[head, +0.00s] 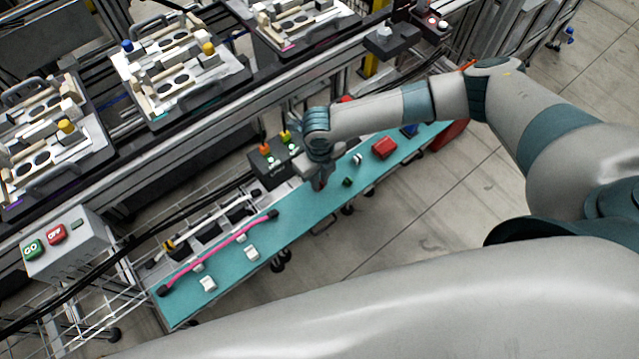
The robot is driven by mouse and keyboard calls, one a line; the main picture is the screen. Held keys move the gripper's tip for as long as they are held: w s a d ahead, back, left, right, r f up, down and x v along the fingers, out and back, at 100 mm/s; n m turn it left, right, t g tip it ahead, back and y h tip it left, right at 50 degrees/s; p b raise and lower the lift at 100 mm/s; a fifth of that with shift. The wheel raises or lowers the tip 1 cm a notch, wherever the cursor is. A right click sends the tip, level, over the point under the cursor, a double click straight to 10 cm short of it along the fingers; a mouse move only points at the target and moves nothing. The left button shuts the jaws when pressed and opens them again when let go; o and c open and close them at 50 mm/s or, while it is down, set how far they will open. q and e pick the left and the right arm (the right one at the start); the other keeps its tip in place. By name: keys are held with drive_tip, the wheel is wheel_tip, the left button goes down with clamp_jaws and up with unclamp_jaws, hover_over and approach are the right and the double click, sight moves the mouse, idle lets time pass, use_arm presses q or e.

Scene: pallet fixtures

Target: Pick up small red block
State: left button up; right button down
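A red block (384,147) lies on the right part of the narrow teal bench (300,212). My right arm reaches in from the right, and my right gripper (319,184) points down over the middle of the bench, left of the red block and apart from it. A small dark reddish patch shows at its fingertips; whether that is a held object or part of the fingers cannot be made out. Its finger opening is too small to judge. My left gripper is out of view.
A small dark green piece (347,182) and a white piece (357,159) lie between gripper and red block. A pink bar (220,252) and white blocks (252,253) are at the left. A dark button box (270,167) stands behind. Fixture pallets (180,68) sit on the conveyor.

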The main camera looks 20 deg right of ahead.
drive_tip(key=shift+r, duration=0.1)
idle(0.3)
